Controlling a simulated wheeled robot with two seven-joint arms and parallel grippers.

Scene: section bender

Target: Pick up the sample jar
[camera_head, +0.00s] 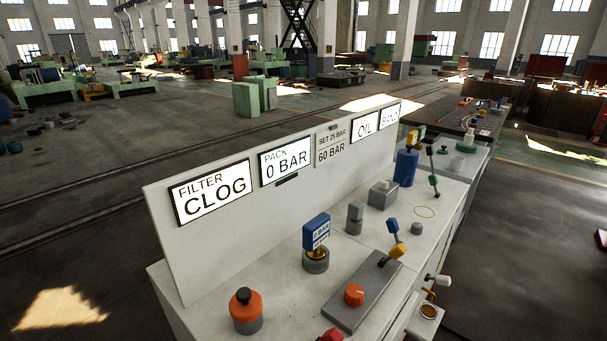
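I cannot tell for sure which thing is the sample jar. A small round cup-like thing with a pale rim and amber-brown inside (428,311) sits at the cabinet's lower right side, beside a small brass-coloured piece (429,294). A small whitish, jar-like piece (467,139) stands farther back on a pale green surface. Both are too small to make out well. Neither of my grippers shows in the head view.
The white bench (280,275) carries an orange-topped knob (246,308), a blue gauge (316,232), a grey plate with an orange knob (354,295), a grey block (382,195) and a blue cylinder (405,168). A sign panel (225,240) stands along its back. Floor at right is open.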

